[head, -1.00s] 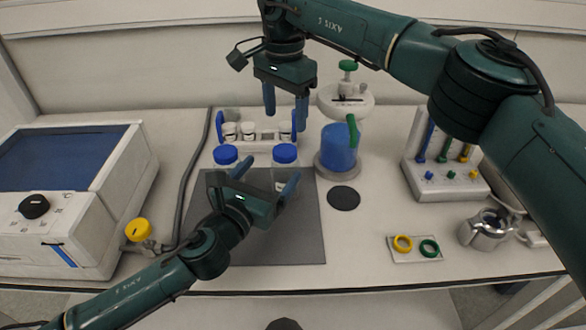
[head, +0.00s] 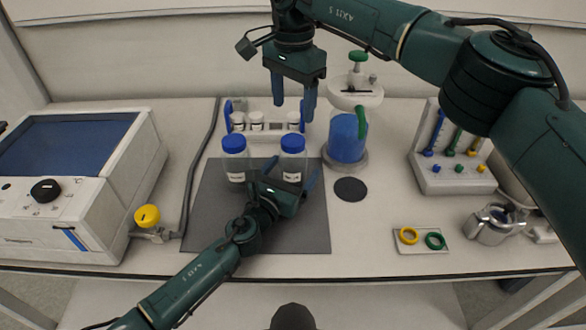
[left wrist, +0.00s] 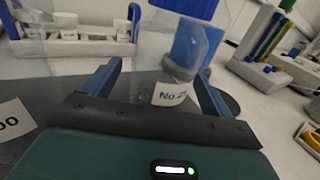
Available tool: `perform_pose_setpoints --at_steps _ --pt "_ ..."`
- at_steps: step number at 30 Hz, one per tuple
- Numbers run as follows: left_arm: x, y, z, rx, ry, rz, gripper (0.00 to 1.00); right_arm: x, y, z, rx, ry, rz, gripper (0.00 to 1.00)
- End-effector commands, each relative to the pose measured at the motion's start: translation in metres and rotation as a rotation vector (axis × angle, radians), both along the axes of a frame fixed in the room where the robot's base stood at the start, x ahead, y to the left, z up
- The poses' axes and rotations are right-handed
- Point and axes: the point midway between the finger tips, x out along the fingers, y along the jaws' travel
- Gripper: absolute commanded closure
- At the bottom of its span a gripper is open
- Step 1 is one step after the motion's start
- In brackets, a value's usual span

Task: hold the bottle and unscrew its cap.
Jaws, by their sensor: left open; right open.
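Two clear bottles with blue caps, the left one (head: 235,144) and the right one (head: 292,143), stand upright on the grey mat (head: 210,215). My left gripper (head: 290,172) is open, low in front of the right bottle, its fingers spread to either side. In the left wrist view the labelled clear bottle (left wrist: 171,94) shows between the open fingers (left wrist: 157,75); I cannot tell whether they touch it. My right gripper (head: 294,106) is open and empty, pointing down above and behind the right bottle's cap.
Behind the bottles is a rack (head: 268,126) with small white-capped jars. A blue-filled vessel (head: 347,140) stands to the right, near a black disc (head: 350,189). A white machine (head: 85,180) is at left. A small tray (head: 420,241) with two rings lies front right.

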Motion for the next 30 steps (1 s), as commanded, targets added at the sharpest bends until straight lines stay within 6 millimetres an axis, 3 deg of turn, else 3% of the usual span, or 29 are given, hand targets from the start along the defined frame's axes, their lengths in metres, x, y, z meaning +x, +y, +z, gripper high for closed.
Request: perform_pose_setpoints --at_steps 11,30 --pt "0.0045 -0.0026 0.0001 0.000 0.000 -0.001 0.15 0.0000 0.0001 0.0002 0.000 0.000 0.000 0.37" --pt "0.0043 -0.0023 0.0001 0.001 0.000 -0.001 0.67 0.0000 0.0001 0.0001 0.000 0.000 0.000 0.37"
